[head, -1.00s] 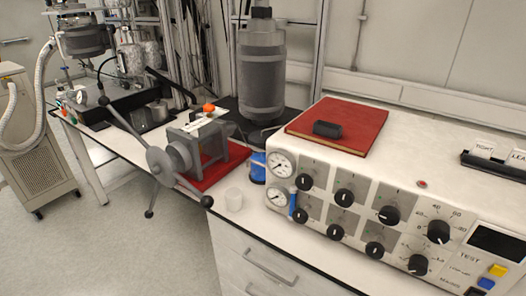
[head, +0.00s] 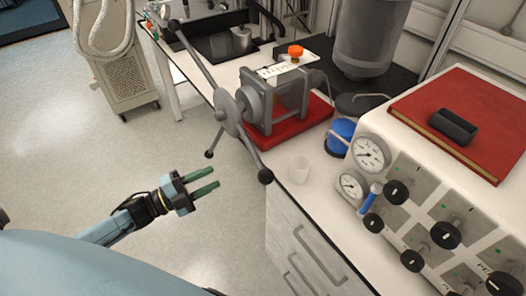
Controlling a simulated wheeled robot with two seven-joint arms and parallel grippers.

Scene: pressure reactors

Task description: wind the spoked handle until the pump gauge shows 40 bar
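The spoked handle (head: 229,112) sits on the left side of the grey hand pump (head: 277,103). Its long spokes end in dark knobs; one reaches up left and one points down right. The pump stands on a red base (head: 290,128) and carries an orange knob (head: 295,52) on top. My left gripper (head: 208,182) is open and empty over the floor, below and left of the handle, not touching it. Two round gauges, an upper (head: 370,153) and a lower (head: 352,187), face out at the panel's left end; their readings are too small to tell. My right gripper is not in view.
A white cup (head: 299,169) and a blue container (head: 342,135) stand between the pump and the control panel (head: 432,216). A red book (head: 463,115) with a black object (head: 453,126) lies on the panel. A wheeled cabinet (head: 127,79) stands at the upper left. The floor is clear.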

